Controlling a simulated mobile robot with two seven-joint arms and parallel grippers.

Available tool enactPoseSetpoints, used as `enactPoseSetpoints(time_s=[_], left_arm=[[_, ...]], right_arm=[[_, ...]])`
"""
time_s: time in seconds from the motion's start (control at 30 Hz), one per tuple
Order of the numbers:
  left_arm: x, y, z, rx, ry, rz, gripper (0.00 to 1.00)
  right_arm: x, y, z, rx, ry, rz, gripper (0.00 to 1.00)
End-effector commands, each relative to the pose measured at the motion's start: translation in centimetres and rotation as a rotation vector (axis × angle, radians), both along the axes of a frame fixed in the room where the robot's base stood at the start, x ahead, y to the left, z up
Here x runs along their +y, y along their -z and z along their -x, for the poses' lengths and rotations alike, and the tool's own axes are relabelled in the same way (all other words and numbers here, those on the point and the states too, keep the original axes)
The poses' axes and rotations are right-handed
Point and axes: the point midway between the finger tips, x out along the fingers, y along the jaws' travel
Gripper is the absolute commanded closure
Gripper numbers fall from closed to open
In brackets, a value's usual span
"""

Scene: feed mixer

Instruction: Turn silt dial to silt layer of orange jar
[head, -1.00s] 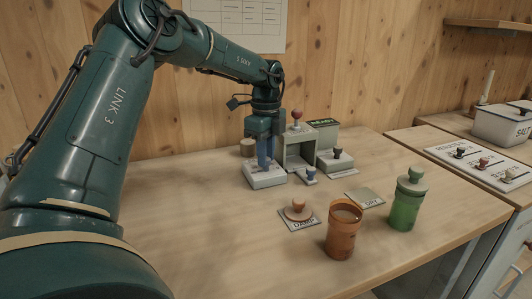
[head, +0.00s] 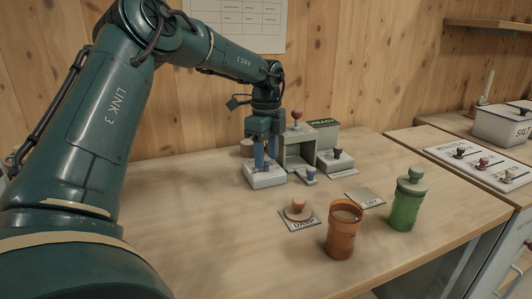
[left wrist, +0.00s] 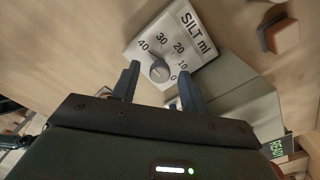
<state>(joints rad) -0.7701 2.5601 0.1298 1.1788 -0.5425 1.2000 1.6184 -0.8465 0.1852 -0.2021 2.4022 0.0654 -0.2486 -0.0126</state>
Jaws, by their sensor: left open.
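The silt dial is a grey knob (left wrist: 159,71) on a white box (head: 265,180) marked "SILT ml", with a scale from 0 to 40. Its pointer setting is not clear to me. My left gripper (head: 265,162) points down over the box. In the left wrist view its open fingers (left wrist: 160,76) stand on either side of the knob; whether they touch it I cannot tell. The orange jar (head: 341,240) stands uncovered near the front of the table, apart from the gripper; its layers are too small to read. My right gripper is not in view.
An orange lid (head: 298,207) lies on the "DAMP" mat. A lidded green jar (head: 404,208) stands at the right by the "DRY" mat (head: 365,197). A grey machine (head: 299,150) with a red knob and a "READY" display stands beside the dial. The table's front left is clear.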

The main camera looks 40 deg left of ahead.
Motion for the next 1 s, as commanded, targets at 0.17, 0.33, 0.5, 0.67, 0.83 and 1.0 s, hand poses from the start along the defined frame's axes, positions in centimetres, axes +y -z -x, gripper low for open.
enactPoseSetpoints(time_s=[0.17,0.33,0.5,0.67,0.83,1.0], left_arm=[[0.0,-1.0,0.0,-0.002,0.0,0.0,0.56],[0.0,-4.2,-0.1,-0.005,0.0,0.0,0.56],[0.0,-8.1,-0.1,-0.004,0.0,0.0,0.56],[0.0,-11.1,0.0,-0.003,-0.001,0.0,0.56],[0.0,-12.8,0.0,-0.001,0.0,0.0,0.56],[0.0,-13.2,0.0,-0.001,0.0,0.0,0.56]], right_arm=[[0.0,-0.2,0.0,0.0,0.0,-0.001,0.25],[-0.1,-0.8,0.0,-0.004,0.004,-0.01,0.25],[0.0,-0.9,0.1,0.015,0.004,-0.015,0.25],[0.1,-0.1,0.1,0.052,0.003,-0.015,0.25],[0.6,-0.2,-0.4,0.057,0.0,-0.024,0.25],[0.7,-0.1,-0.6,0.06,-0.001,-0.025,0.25]])
